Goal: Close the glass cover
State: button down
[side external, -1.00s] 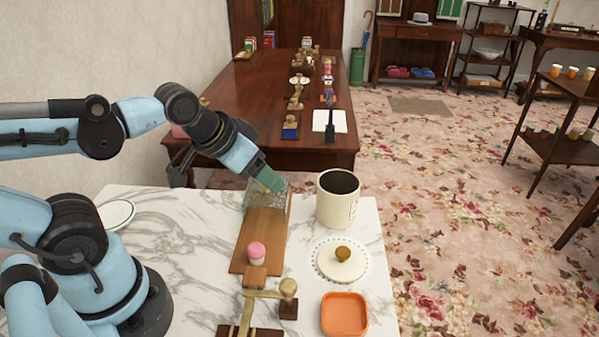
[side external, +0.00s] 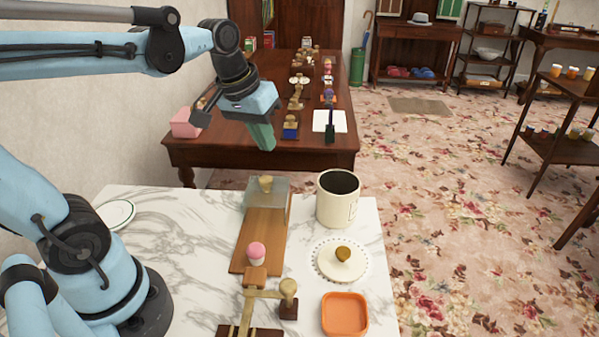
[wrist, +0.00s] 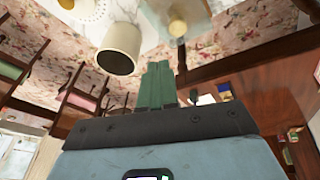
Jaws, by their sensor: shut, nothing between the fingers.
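The glass cover (side external: 268,192) is a clear box with a brass-coloured knob on top, at the far end of a wooden board (side external: 262,228). A pink-topped cupcake (side external: 257,251) stands at the board's near end, outside the glass. My gripper (side external: 264,147), with green fingers, is shut and empty. It hangs in the air above and beyond the cover, apart from it. In the wrist view, the shut fingers (wrist: 158,66) point toward the cover's knob (wrist: 178,26) and the marble top, touching neither.
A cream canister (side external: 337,205) stands just right of the cover. A white lid with a knob (side external: 341,262), an orange dish (side external: 345,314) and a brass-and-wood piece (side external: 262,294) are nearer. A plate (side external: 116,214) lies left. The marble left of the board is mostly clear.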

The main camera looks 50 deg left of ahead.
jog(key=w+a+n+g+h, duration=0.4)
jog(key=w+a+n+g, duration=0.3)
jog(key=a, duration=0.5)
jog(key=shift+n+t, duration=0.5)
jog(key=x, duration=0.3)
jog(key=d+x, duration=0.1)
jog(key=x, duration=0.3)
jog(key=s+x, duration=0.1)
jog(key=x, duration=0.2)
jog(key=shift+s+d+r, duration=0.1)
jog(key=shift+d, duration=0.3)
jog(key=shift+s+d, duration=0.35)
jog(key=shift+d, duration=0.25)
jog(key=s+d, duration=0.8)
jog(key=shift+s+d, duration=0.3)
jog(key=shift+s, duration=0.05)
